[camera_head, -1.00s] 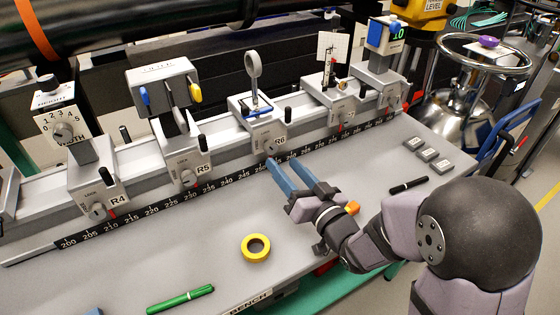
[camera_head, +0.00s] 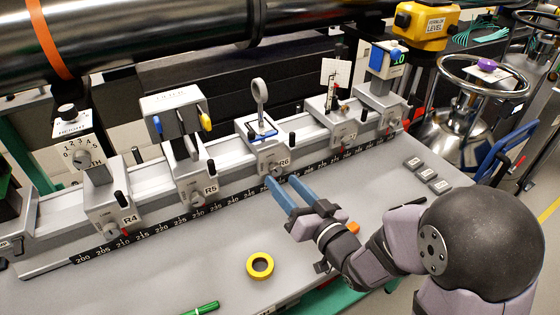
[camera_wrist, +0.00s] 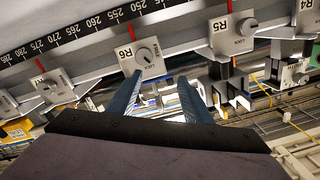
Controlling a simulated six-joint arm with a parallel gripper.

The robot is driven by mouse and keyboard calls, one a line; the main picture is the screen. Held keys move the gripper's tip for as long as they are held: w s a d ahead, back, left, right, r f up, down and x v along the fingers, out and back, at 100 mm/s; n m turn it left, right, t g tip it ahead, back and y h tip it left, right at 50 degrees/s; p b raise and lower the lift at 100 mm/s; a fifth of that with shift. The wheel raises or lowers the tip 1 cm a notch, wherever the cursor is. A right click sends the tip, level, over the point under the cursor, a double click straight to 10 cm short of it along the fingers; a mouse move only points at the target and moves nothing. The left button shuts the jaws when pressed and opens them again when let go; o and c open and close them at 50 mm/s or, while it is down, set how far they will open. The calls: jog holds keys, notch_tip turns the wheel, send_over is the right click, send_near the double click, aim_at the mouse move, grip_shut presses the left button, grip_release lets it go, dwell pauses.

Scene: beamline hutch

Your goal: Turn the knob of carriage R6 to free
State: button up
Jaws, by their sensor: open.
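Carriage R6 (camera_head: 262,150) sits on the rail, a grey block labelled R6 with a ring-shaped mount on top. Its knob (camera_wrist: 144,56) is a round dial with a dark pointer mark, on the plate beside the R6 label in the wrist view. In the head view the knob (camera_head: 272,169) is small, just beyond my fingertips. My gripper (camera_head: 279,182) has two blue fingers, open and empty, pointing at the knob. In the wrist view my fingertips (camera_wrist: 160,75) lie either side of and short of the knob. I cannot tell whether they touch it.
Carriages R4 (camera_head: 112,203) and R5 (camera_head: 196,176) stand left of R6 on the rail, with more to the right. A scale strip (camera_head: 150,232) runs along the front. Yellow tape (camera_head: 260,265) and a green pen (camera_head: 203,308) lie on the bench. The bench front is mostly clear.

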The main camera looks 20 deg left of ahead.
notch_tip(320, 180, up, 6)
jog(key=s+a+g+p, duration=0.1)
jog(key=s+a+p, duration=0.1)
jog(key=p, duration=0.8)
jog(key=n+h+p, duration=0.2)
jog(key=n+h, duration=0.2)
jog(key=n, duration=0.2)
send_near(277, 170)
jog(key=shift+w+a+f+g, duration=0.1)
jog(key=shift+w+a+g, duration=0.25)
jog(key=shift+w, duration=0.25)
jog(key=shift+a, duration=0.1)
jog(key=shift+p+x, duration=1)
jog(key=shift+x, duration=2.6)
jog(key=c, duration=1.1)
